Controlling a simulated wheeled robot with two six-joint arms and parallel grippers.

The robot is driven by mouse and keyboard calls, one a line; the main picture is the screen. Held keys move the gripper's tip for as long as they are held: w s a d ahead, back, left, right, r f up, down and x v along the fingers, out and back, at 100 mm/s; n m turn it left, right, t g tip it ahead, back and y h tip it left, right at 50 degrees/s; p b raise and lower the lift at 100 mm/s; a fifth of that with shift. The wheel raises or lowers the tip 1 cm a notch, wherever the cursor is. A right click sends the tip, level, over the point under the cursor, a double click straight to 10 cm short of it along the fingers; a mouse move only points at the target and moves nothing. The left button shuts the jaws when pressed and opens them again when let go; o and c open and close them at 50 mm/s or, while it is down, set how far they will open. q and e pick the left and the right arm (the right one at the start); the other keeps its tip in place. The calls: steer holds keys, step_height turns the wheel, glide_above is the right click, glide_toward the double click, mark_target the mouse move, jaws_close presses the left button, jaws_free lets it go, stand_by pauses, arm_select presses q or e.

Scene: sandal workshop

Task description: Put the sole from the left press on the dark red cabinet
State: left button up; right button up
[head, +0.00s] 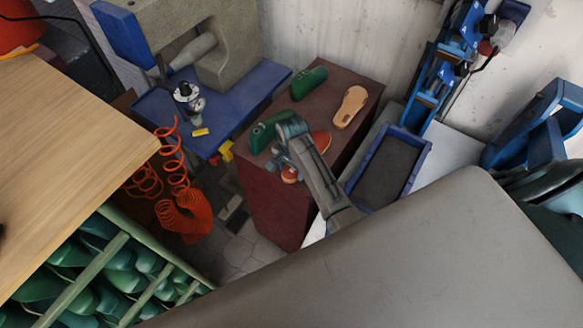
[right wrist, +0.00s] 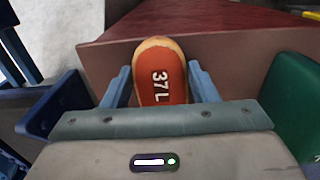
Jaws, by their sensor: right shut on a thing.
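My right gripper (head: 290,163) is over the near part of the dark red cabinet (head: 270,212). It is shut on an orange-red sole (head: 321,141) with a tan rim. In the right wrist view the sole (right wrist: 160,85) stands between the two blue-grey fingers and bears the mark "37L". The cabinet (right wrist: 235,60) is behind it there. The gripper covers the sole's middle in the head view. I cannot tell whether the sole touches the cabinet top. My left gripper is not in view.
The cabinet top also bears a tan sole (head: 350,107) and two green shoe-shaped pieces (head: 309,82) (head: 262,132). A blue-rimmed tray (head: 416,158) stands right of it. A grey machine (head: 240,45) on a blue bench and an orange coiled hose (head: 183,215) are to the left.

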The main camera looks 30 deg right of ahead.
steer(key=shift+f, duration=0.15)
steer(key=o, duration=1)
steer(key=shift+r, duration=0.55)
step_height(320, 180, up, 10)
steer(key=shift+f+b, duration=0.1)
steer(key=shift+b, duration=0.9)
